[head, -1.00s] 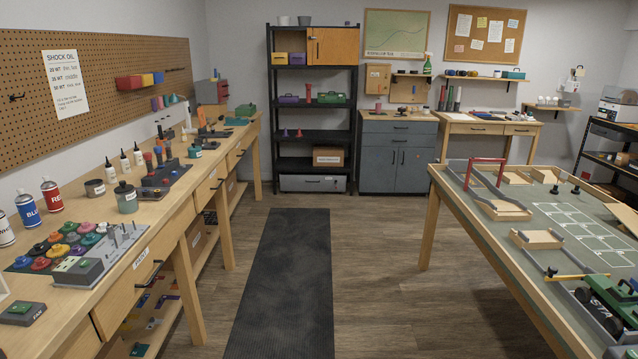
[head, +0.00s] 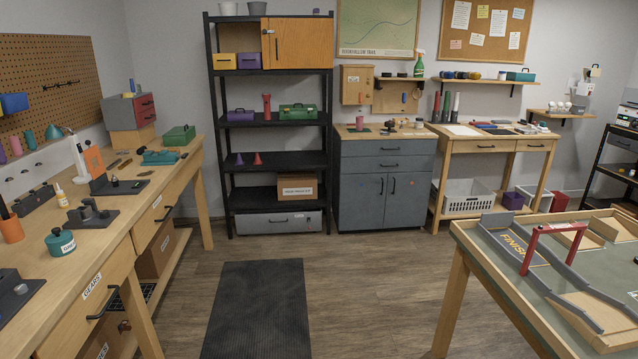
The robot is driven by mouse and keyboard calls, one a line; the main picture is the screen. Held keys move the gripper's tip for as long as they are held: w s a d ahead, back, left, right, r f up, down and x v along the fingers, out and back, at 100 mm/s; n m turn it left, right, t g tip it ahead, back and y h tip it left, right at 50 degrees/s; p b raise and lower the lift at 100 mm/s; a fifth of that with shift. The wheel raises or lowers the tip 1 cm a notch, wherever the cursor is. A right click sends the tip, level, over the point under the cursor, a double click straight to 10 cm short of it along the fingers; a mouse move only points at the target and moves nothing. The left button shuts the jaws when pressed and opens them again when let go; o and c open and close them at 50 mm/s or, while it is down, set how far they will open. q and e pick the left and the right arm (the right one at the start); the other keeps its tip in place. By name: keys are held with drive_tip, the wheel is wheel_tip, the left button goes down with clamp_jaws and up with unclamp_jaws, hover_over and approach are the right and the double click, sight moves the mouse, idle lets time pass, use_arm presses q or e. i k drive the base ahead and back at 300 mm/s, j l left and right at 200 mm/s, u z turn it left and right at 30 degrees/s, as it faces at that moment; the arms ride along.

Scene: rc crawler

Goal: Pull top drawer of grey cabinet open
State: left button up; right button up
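The grey cabinet (head: 381,196) stands against the back wall, between the black shelf rack and a wooden desk. Its top drawer (head: 386,148) is shut and has a dark bar handle (head: 388,150). A second drawer (head: 386,164) with a like handle is below it, also shut. Two doors with upright handles fill the lower part, both shut. The cabinet is well ahead of me, across open floor. Neither of my grippers is in the head view.
A long workbench (head: 95,245) runs along the left. A track table (head: 470,240) stands at the right front. A dark floor mat (head: 258,305) lies between them. The wood floor (head: 375,290) before the cabinet is clear. The black rack (head: 228,165) adjoins the cabinet's left side.

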sight(419, 146)
drive_tip(key=i+z, duration=0.4)
drive_tip(key=i, duration=2.3)
drive_tip(key=j, duration=0.1)
